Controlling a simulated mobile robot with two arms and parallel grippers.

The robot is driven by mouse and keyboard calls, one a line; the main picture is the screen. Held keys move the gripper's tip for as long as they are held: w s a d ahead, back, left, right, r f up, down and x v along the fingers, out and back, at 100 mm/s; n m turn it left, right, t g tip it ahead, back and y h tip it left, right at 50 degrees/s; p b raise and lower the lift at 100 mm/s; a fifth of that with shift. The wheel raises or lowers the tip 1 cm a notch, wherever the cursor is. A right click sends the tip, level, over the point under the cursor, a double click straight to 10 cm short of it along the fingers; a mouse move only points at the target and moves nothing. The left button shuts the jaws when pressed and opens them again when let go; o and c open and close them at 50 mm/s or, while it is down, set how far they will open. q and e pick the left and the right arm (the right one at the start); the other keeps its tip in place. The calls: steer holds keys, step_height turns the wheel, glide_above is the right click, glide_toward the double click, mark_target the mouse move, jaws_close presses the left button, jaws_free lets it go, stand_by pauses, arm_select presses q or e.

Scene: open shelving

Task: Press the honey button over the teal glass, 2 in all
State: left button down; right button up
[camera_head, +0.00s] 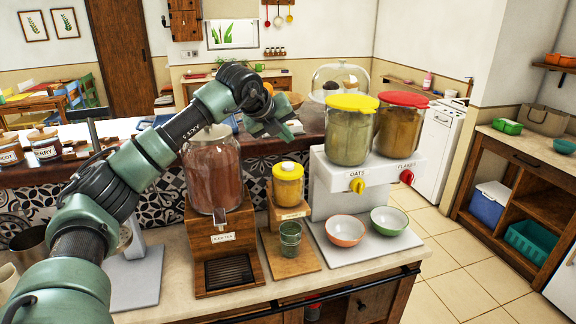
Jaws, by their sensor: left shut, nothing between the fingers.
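The honey dispenser (287,189) is a yellow jar with a yellow lid on a wooden stand on the counter. A small pale round piece (288,166) sits on top of its lid; I cannot tell for sure that this is the button. The teal glass (290,240) stands upright on the wooden base below the jar. Its contents are too small to make out. My left gripper (292,131) is shut and empty, above and behind the honey jar in the picture, apart from it. My right gripper is not in view.
A large iced-tea-coloured dispenser (213,172) stands left of the honey. A white cereal dispenser (325,190) with oats and flakes containers stands right, with an orange bowl (344,231) and a green bowl (389,221) before it. A glass dome (341,80) is behind.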

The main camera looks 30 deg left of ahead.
arm_select(q)
step_height(320, 180, up, 4)
steer(key=m+h+p, duration=0.1)
steer(key=m+p, duration=0.2)
steer(key=m, duration=1.6)
steer(key=shift+a, duration=0.1)
steer(key=shift+f, duration=0.2)
steer(key=b, duration=0.6)
glide_above(286, 166)
step_height(286, 166, down, 8)
steer(key=shift+r, duration=0.15)
steer(key=shift+f, duration=0.4)
steer(key=shift+b, duration=0.3)
steer(key=shift+f, duration=0.4)
